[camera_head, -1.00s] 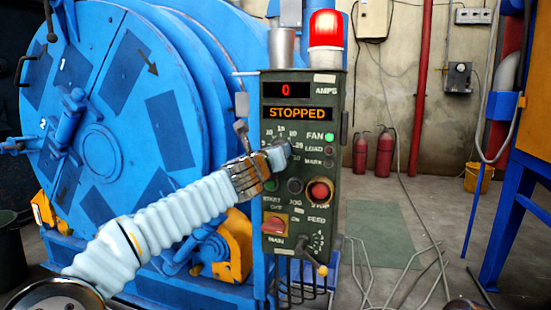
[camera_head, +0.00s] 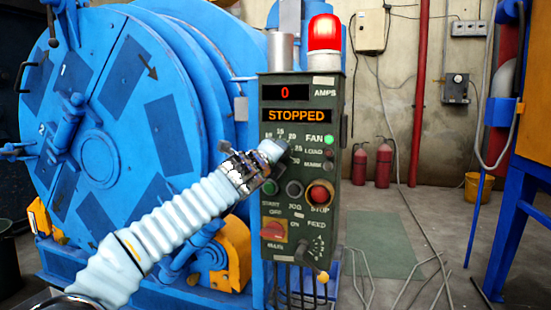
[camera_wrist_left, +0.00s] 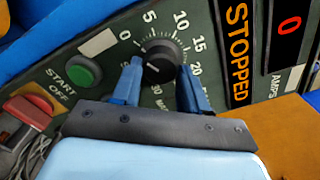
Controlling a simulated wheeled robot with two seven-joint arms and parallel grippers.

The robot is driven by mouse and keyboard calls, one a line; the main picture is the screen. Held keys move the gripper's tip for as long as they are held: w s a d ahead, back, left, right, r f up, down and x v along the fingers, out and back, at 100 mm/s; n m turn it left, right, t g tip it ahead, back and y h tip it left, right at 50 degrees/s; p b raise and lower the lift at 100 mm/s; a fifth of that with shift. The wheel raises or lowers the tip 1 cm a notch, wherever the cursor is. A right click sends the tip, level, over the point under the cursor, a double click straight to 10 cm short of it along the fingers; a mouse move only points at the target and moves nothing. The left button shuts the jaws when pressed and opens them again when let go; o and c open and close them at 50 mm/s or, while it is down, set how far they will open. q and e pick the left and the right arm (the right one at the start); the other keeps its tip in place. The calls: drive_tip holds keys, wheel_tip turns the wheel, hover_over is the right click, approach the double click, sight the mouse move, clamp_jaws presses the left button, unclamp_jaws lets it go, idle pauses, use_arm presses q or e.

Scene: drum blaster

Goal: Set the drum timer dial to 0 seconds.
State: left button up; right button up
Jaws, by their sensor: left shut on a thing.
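The timer dial (camera_wrist_left: 159,57) is a black round knob on the dark green control panel (camera_head: 330,180), ringed by white numbers including 0, 5, 10, 15, 20 and 30. In the left wrist view my left gripper (camera_wrist_left: 161,68) has its two blue fingers on either side of the dial, shut on it. A pale mark shows on the knob, but its exact setting is hard to read. In the head view my left gripper (camera_head: 271,152) is at the panel's upper left and hides the dial. My right gripper is not in view.
The panel has a STOPPED display (camera_head: 297,115), a red stop button (camera_head: 319,194), a green start button (camera_wrist_left: 84,70) and a red main switch (camera_head: 273,231). A red beacon (camera_head: 323,33) tops it. The large blue drum (camera_head: 120,110) stands left. Open floor lies right.

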use_arm(q)
drive_tip(key=shift+f, duration=0.15)
idle(0.3)
drive_tip(key=o, duration=1)
drive_tip(key=shift+o, duration=0.2)
drive_tip(key=v, duration=1.3)
drive_tip(key=shift+s, duration=0.35)
drive_tip(key=shift+a, duration=0.1)
